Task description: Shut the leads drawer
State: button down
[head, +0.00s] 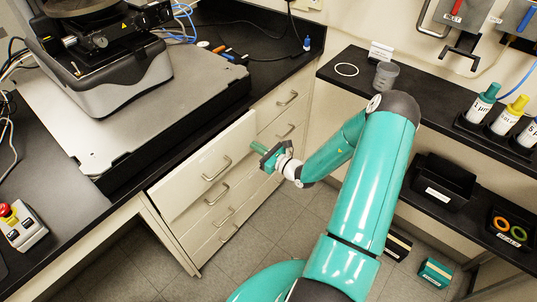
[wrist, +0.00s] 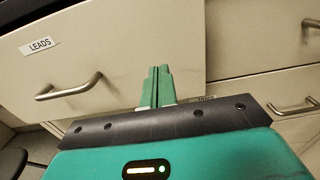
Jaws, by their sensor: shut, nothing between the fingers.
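The leads drawer (head: 190,178) is the top pale drawer of the left cabinet column under the bench. Its front stands out past the drawer fronts below it, so it is open. In the wrist view the same drawer front (wrist: 120,50) fills the left and middle, with a LEADS label and a bar handle (wrist: 70,88). My gripper (head: 254,146) is shut and empty at the right end of that front. In the wrist view its green fingertips (wrist: 158,70) point at the front's lower right part, right of the handle. I cannot tell whether they touch it.
Other drawers (head: 287,98) with bar handles sit in the column to the right and look shut. The black bench top (head: 240,60) overhangs the drawers. A shelf unit (head: 335,68) with bottles and bins stands at the right. The grey floor (head: 250,235) in front is clear.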

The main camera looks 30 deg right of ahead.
aim_at(244, 140)
jog(key=shift+x, duration=1.55)
